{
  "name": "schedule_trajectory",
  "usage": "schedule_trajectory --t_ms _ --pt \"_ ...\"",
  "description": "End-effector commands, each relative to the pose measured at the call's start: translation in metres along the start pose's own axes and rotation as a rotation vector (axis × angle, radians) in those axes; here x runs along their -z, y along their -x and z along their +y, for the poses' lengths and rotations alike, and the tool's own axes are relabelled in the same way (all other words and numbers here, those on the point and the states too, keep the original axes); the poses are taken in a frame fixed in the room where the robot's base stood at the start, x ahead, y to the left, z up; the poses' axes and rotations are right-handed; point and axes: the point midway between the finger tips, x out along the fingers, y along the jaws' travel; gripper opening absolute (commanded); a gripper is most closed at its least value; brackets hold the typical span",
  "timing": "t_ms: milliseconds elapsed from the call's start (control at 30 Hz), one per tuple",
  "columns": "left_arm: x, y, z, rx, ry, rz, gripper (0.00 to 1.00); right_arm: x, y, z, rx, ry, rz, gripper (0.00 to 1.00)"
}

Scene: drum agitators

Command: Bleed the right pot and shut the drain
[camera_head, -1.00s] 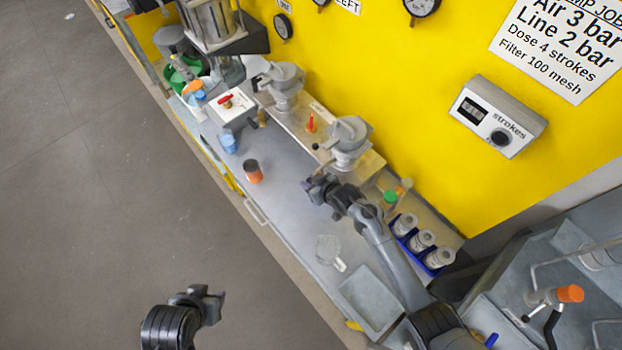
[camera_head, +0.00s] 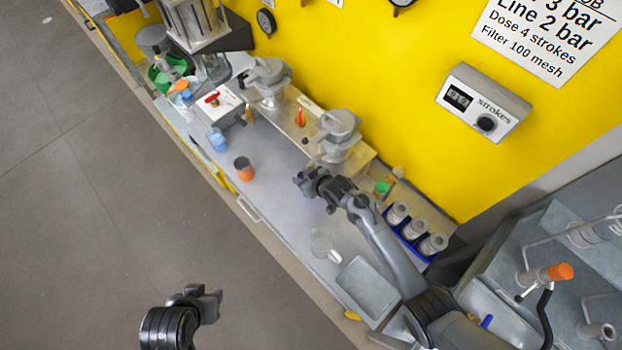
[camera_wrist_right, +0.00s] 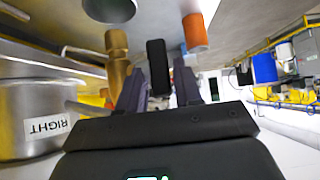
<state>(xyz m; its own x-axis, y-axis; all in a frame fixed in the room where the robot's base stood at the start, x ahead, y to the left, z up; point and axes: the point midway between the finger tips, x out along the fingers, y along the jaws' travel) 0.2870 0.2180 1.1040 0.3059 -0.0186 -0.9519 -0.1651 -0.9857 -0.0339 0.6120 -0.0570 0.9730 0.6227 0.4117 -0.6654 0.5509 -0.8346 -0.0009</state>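The right pot (camera_head: 338,134) is a grey metal vessel on the pale ledge along the yellow wall. In the right wrist view its side (camera_wrist_right: 28,108) bears a RIGHT label. A brass fitting (camera_wrist_right: 117,62) stands beside it there. My right gripper (camera_head: 306,180) is in front of and below this pot. In the wrist view its fingers (camera_wrist_right: 159,88) are apart, with a black handle-like bar (camera_wrist_right: 157,62) between them; a gap shows on one side, and contact is unclear. The drain's state cannot be told. My left gripper (camera_head: 205,299) appears open and empty, over the floor.
A second grey pot (camera_head: 268,78) stands farther left. An orange-and-dark cup (camera_head: 243,168), a clear jug (camera_head: 322,242) and a grey tray (camera_head: 369,291) are on the bench. A blue rack (camera_head: 409,238) of canisters sits right of my right gripper.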

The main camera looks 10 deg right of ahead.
Motion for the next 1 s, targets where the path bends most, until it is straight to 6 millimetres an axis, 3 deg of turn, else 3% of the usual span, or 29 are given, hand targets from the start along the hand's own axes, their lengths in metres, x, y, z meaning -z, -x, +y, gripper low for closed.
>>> schedule_trajectory --t_ms 600,1000 --pt "0.003 0.008 0.0 0.0 0.0 0.0 0.39 0.0 0.084 0.001 -0.002 0.001 0.001 0.34" --pt "0.003 0.008 0.0 0.0 0.0 0.0 0.39 0.0 0.104 0.0 -0.001 0.001 0.0 0.34"
